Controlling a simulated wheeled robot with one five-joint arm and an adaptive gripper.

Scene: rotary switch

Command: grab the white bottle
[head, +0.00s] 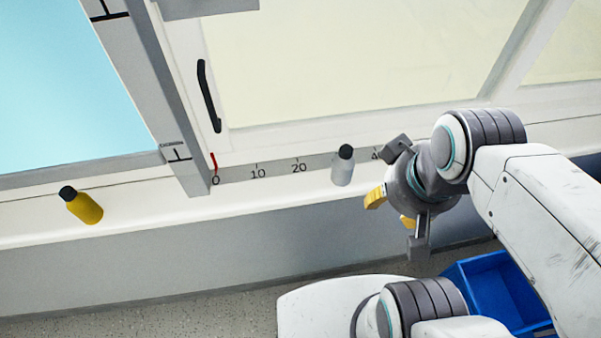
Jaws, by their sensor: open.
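The white bottle (342,171) with a black cap stands on the white ledge, in front of the grey scale strip, right of the 20 mark. My gripper (375,197) is just to the right of the bottle, with its yellow-tipped fingers apart and nothing between them. The bottle shows whole and looks apart from the fingers, though the depth between them is hard to judge.
A yellow bottle (83,206) with a black cap stands at the far left of the ledge. A window panel with a black handle (208,96) rises behind. A blue bin (492,287) is on the floor at lower right. The ledge between the bottles is clear.

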